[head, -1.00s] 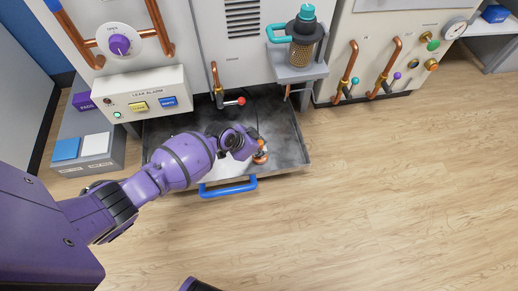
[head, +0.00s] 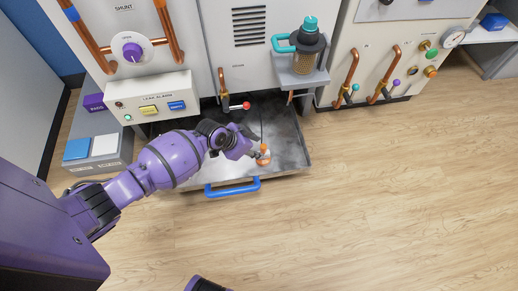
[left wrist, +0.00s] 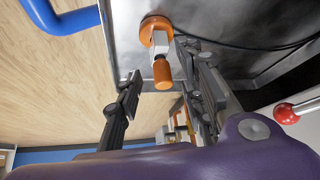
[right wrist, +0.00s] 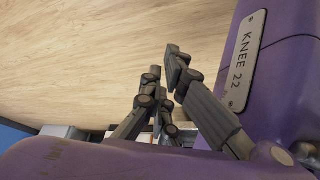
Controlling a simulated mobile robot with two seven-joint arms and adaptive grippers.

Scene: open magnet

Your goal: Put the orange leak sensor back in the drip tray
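The orange leak sensor (head: 263,157), with a pale middle, stands at the right front of the grey metal drip tray (head: 290,165). In the left wrist view the sensor (left wrist: 162,72) shows its orange base against the tray floor and its orange knob toward me. My left gripper (head: 252,150) is just left of the sensor. In the left wrist view its fingers (left wrist: 160,70) are spread, with the knob in the gap between them; I see no clear grip contact. My right gripper (right wrist: 164,72) is empty, its fingertips a little apart, over bare floor.
A blue handle (head: 232,187) is on the tray's front edge. A red-knobbed valve (head: 246,105) hangs over the tray's back. A dark cable (left wrist: 240,45) lies in the tray. The leak alarm box (head: 150,98) is at left. The wooden floor at right is clear.

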